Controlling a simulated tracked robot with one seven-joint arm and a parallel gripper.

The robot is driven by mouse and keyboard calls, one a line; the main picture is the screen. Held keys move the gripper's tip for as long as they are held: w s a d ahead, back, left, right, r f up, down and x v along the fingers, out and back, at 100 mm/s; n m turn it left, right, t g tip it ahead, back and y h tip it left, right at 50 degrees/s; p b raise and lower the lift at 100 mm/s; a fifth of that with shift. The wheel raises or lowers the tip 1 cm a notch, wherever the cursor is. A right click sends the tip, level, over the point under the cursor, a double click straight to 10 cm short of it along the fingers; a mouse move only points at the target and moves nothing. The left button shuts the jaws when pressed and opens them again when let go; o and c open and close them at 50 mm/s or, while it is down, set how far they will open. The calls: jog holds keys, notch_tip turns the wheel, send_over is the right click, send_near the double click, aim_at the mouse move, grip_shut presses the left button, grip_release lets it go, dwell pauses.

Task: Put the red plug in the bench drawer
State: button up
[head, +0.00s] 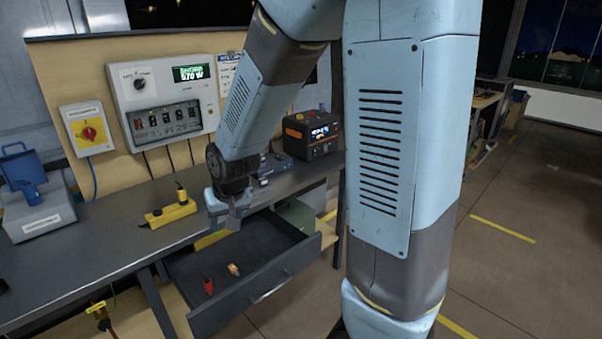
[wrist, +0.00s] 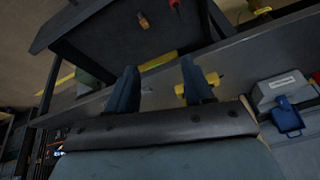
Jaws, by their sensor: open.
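The red plug (head: 208,287) lies on the floor of the open bench drawer (head: 276,284), near its front left. It also shows at the top edge of the wrist view (wrist: 175,4). An orange-brown plug (head: 233,269) lies beside it in the drawer and shows in the wrist view (wrist: 144,20). My gripper (head: 228,218) is above the bench's front edge, behind the plugs and apart from them. In the wrist view its two fingers (wrist: 160,82) are spread with nothing between them.
A yellow power strip (head: 170,214) with a plug standing in it lies on the bench (head: 110,247), left of my gripper. A blue-and-grey device (head: 38,215) stands further left. A black-and-orange power unit (head: 313,134) stands at the right end. My arm hides part of the room.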

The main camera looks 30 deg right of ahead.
jog(key=s+d+r, duration=0.5)
jog(key=s+r, duration=0.4)
jog(key=s+d+r+t+h, duration=0.1)
jog(key=s+d+r, duration=0.5)
jog(key=s+r, duration=0.3)
jog(key=shift+s+r, duration=0.3)
jog(key=shift+r, duration=0.05)
jog(key=shift+d, duration=0.1)
jog(key=shift+c, duration=0.4)
jog(key=shift+c, duration=0.5)
jog(key=shift+s, duration=0.15)
